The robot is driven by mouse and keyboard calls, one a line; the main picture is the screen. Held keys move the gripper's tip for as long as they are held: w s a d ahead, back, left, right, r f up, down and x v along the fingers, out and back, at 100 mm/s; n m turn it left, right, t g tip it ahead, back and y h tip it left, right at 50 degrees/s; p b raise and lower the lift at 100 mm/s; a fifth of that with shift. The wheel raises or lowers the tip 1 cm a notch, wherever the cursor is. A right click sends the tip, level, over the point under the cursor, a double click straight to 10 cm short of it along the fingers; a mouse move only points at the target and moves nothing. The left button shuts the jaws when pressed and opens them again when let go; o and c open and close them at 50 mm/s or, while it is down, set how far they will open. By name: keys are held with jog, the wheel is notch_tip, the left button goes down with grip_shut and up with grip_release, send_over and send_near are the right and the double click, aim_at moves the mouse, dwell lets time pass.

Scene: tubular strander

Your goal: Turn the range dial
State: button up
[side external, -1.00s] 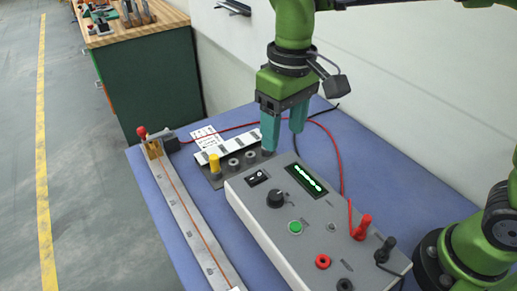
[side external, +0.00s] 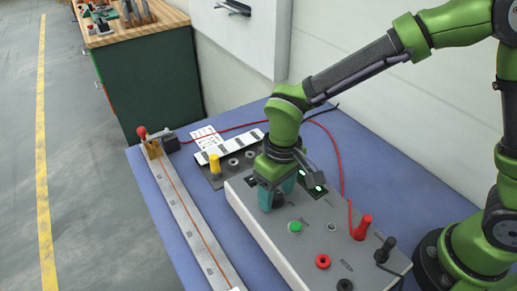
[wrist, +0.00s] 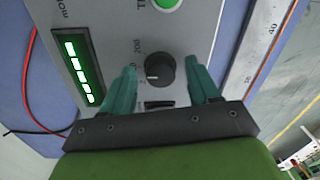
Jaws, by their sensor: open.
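The range dial is a black round knob with a pale pointer line, seen in the wrist view (wrist: 160,71) on the grey meter box (side external: 305,256). Its pointer is turned toward the left in that view, and printed range marks stand beside it. My gripper (wrist: 163,78) has its teal fingers apart, one on each side of the dial, with visible gaps. In the side view my gripper (side external: 272,204) is low over the box. The dial shows there only partly beside the fingers.
A lit green display (wrist: 82,72) and a green button (side external: 295,227) are close by. Red (side external: 362,228) and black (side external: 386,249) plugs with leads stand on the box. A long metal rail (side external: 190,222) lies to the left.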

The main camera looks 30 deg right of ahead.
jog(key=shift+f, duration=0.1)
jog(key=c, duration=1)
jog(key=shift+c, duration=0.2)
jog(key=shift+n, duration=0.4)
jog(key=n, duration=0.3)
jog(key=shift+n, duration=2.5)
jog(key=o, duration=1)
jog(key=shift+w, duration=0.1)
jog(key=shift+o, duration=0.2)
